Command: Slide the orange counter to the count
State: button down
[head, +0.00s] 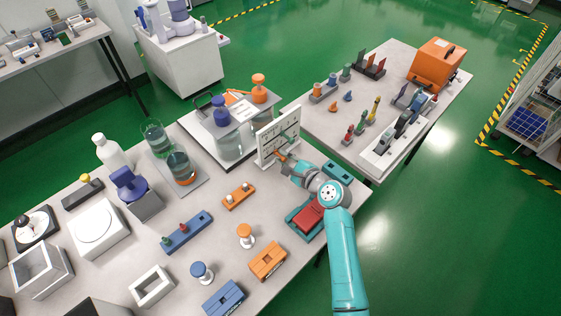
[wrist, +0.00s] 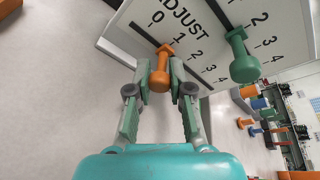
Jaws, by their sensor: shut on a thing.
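The white board (head: 267,151) stands upright on the table's right part in the head view. In the wrist view the board (wrist: 222,65) carries the word ADJUST and a scale marked 0 to 4. The orange counter (wrist: 160,77) is a knob sticking out of the board, with its stem close to the 1. The exact mark under it is partly hidden. My gripper (wrist: 160,88) has its fingers on both sides of the knob and is shut on it. A green counter (wrist: 243,66) sits on a second scale, to the right. In the head view my gripper (head: 285,158) is at the board's front.
A tray with orange and blue pump-topped jars (head: 259,92) stands behind the board. A teal box with a red top (head: 305,217) lies near my arm. A second table (head: 318,128) with testers is to the right, across a gap. The small orange block (head: 238,196) lies in front, left.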

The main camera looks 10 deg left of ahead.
jog(key=c, duration=1)
grip_release()
jog(key=v, duration=1.2)
jog(key=shift+f, duration=0.1)
